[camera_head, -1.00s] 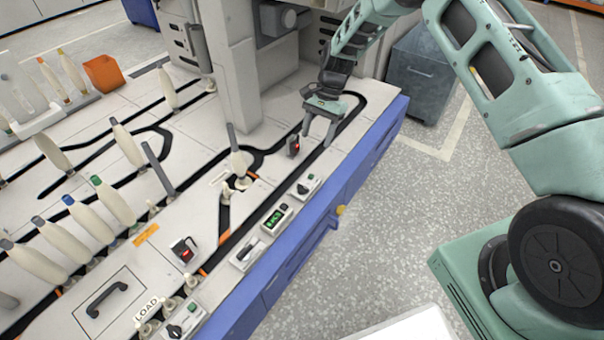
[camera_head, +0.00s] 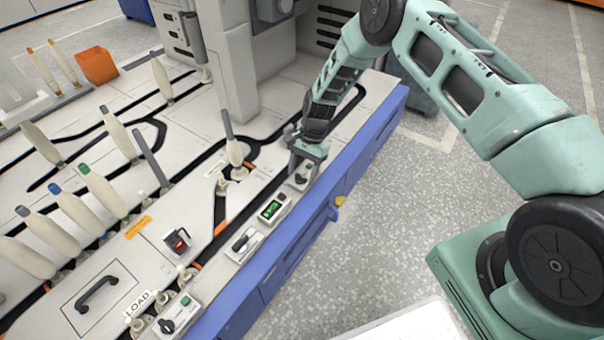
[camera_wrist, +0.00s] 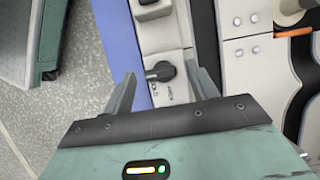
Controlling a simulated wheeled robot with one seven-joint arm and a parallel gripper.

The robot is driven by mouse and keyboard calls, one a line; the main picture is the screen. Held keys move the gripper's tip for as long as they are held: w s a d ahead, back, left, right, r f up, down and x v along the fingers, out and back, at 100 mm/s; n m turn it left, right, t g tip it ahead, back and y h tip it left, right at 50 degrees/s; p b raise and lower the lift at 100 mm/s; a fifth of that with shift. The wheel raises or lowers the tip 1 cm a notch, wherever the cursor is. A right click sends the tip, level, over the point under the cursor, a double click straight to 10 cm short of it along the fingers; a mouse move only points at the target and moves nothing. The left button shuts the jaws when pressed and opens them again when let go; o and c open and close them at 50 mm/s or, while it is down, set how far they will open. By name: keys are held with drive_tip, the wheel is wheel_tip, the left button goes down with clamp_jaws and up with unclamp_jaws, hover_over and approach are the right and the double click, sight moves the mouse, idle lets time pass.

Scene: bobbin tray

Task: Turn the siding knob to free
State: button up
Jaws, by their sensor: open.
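A dark rotary knob (camera_wrist: 160,72) on a pale control plate (camera_wrist: 172,92) shows in the wrist view, with small markings below it that I cannot read clearly. It appears to be the siding knob. My gripper (camera_head: 303,174) is above this plate in the head view and hides part of it. In the wrist view the two fingers of my gripper (camera_wrist: 160,78) are apart, one on each side of the knob. They hold nothing, and I cannot tell whether they touch the knob. The knob's pointer direction is hard to read.
A green display (camera_head: 271,209), a lever switch (camera_head: 244,241) and another knob box (camera_head: 178,314) near the LOAD label line the blue-edged bench front. A red-lit device (camera_head: 177,240) and a tall bobbin (camera_head: 234,150) stand nearby. Several bobbins fill the left side.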

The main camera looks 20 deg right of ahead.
drive_tip(key=shift+f, duration=0.2)
drive_tip(key=shift+c, duration=0.4)
drive_tip(key=c, duration=0.9)
